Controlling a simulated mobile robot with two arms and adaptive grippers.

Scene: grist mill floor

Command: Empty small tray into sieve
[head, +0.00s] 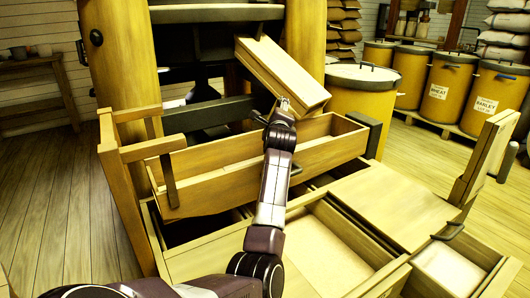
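The small tray (278,70) is a pale wooden box, steeply tilted above the back of a long wooden box frame. I take this frame to be the sieve (225,187). The tray's contents do not show, and I cannot tell whether its broad pale face is its inside or its underside. My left gripper (284,104) is at the tray's near lower edge and appears shut on it; its fingertips are small and partly hidden. The sieve's inner floor is partly visible, with no clear load on it; my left arm crosses in front of it. My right gripper is out of view.
Yellow posts (122,60) and a dark round machine part (215,35) stand behind the tray. Open wooden compartments (325,250) lie below the sieve at the front right. Several yellow barrels (448,92) stand at the back right. Floor is clear at left.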

